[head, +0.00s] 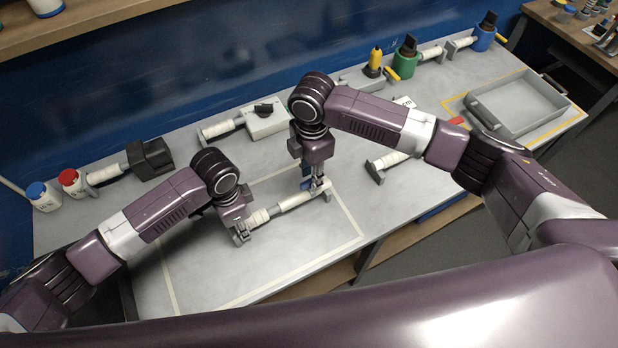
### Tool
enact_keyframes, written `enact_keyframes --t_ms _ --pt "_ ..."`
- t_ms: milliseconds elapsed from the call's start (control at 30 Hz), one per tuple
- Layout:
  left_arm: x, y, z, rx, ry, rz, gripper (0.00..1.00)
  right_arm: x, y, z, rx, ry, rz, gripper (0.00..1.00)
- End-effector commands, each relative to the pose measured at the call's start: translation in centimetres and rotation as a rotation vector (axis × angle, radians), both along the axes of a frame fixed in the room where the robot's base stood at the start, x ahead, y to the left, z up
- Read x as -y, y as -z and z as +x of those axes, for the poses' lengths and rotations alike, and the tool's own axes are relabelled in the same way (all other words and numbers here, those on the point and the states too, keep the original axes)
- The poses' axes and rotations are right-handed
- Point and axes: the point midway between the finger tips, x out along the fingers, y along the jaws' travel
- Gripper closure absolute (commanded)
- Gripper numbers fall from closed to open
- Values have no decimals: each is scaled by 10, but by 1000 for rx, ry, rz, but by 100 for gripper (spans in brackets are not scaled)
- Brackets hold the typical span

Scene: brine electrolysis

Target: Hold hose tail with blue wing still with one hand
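A pale hose piece (285,205) lies inside the taped square on the table, slanting from lower left to upper right. I cannot tell whether either gripper is closed on the piece. Another pale hose piece with a grey end (391,160) lies to the right, partly behind my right arm.
A grey tray (540,104) sits at the right in yellow tape. Along the back stand a green unit (405,62), a blue unit (483,40), a light box with a black knob (266,122) and a black block (150,158).

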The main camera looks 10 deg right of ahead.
Motion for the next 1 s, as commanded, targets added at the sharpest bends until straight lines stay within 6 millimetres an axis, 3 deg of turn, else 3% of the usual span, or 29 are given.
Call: enact_keyframes --t_ms 300,500,700,933,967,1000 --pt "0 0 0 0 0 0 100 0 -65 2 5 -1 1 73" --pt "0 0 0 0 0 0 100 0 -99 1 3 -1 1 73" --pt "0 0 0 1 0 -1 100 0 -111 0 1 0 -1 73" --pt "0 0 0 0 0 -1 100 0 -112 0 0 -1 -1 73" --pt "0 0 0 0 0 -1 75 0 -112 0 0 -1 -1 73" --pt "0 0 0 0 0 -1 71 0 -112 0 1 -1 -1 73"
